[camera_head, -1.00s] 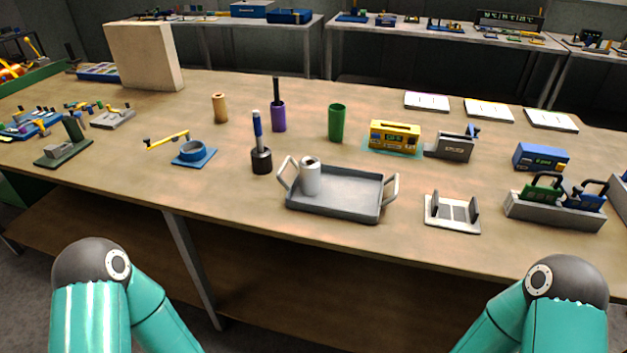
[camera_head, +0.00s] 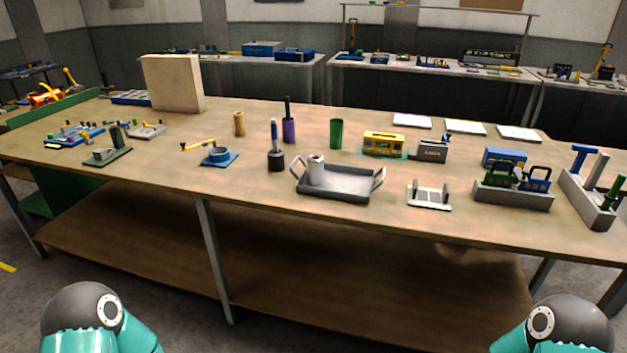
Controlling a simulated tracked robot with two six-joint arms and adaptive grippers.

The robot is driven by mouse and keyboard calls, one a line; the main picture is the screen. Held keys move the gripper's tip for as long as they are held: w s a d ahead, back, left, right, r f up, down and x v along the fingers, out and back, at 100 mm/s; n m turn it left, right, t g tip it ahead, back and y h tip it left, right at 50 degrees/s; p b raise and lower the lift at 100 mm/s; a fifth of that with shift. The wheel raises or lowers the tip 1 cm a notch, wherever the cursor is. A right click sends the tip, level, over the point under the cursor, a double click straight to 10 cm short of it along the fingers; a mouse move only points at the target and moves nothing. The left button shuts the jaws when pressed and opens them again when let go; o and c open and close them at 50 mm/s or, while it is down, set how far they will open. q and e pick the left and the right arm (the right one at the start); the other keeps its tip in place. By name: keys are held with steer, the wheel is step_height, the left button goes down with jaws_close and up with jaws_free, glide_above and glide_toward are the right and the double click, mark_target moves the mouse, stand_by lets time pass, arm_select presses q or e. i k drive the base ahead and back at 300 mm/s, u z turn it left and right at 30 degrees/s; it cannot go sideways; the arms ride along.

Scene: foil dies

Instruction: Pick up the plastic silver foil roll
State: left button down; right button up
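A silver-white roll (camera_head: 316,171) stands upright in the left part of a grey tray (camera_head: 347,195) with two raised handles, near the front edge of the workbench (camera_head: 300,215). It looks like the silver foil roll; its top shows a dark hole. A tan roll (camera_head: 239,124) and a green cylinder (camera_head: 336,133) also stand upright on the bench. Only teal and dark upper parts of my two arms show at the bottom corners. Neither of my grippers is in view.
A dark holder with a blue-handled tool (camera_head: 275,155) stands left of the tray. A white rack (camera_head: 429,197) lies to its right. Bare bench lies before the tray.

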mark_target(315, 162)
steer(key=u, duration=0.9)
steer(key=i, duration=1.2)
steer(key=z, duration=0.8)
